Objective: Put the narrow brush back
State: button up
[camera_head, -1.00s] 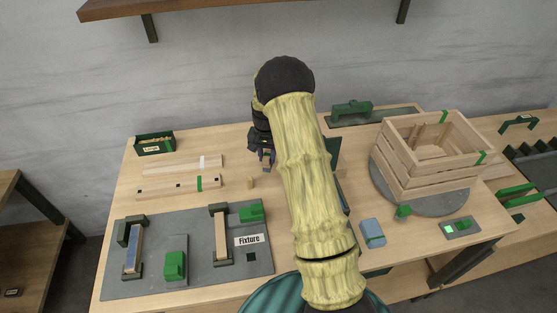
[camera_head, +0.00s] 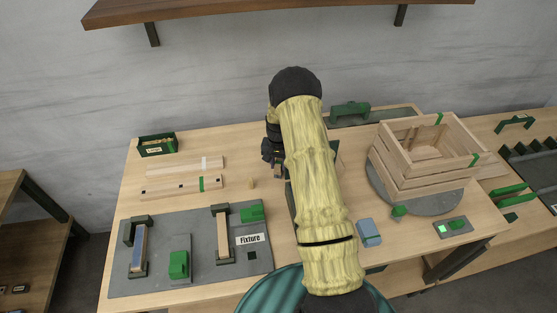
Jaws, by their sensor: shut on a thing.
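My gripper (camera_head: 279,170) hangs over the middle of the table, pointing down, to the right of a small wooden peg (camera_head: 251,183). It is partly hidden by my own arm. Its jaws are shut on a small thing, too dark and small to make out. I cannot pick out the narrow brush for certain. A green-handled tool (camera_head: 350,111) rests on a dark tray at the back of the table, behind my arm.
The grey fixture board (camera_head: 200,282) lies front left, with wooden strips (camera_head: 181,188) behind it and a green box (camera_head: 157,146) at back left. A wooden crate (camera_head: 412,177) stands on a round grey plate at right. A blue block (camera_head: 369,233) lies front right.

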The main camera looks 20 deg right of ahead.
aim_at(278, 163)
jog(key=shift+f, duration=0.1)
jog(key=shift+f, duration=0.15)
jog(key=o, duration=0.9)
notch_tip(278, 163, up, 12)
jog(key=b, duration=0.4)
jog(key=shift+r, duration=0.25)
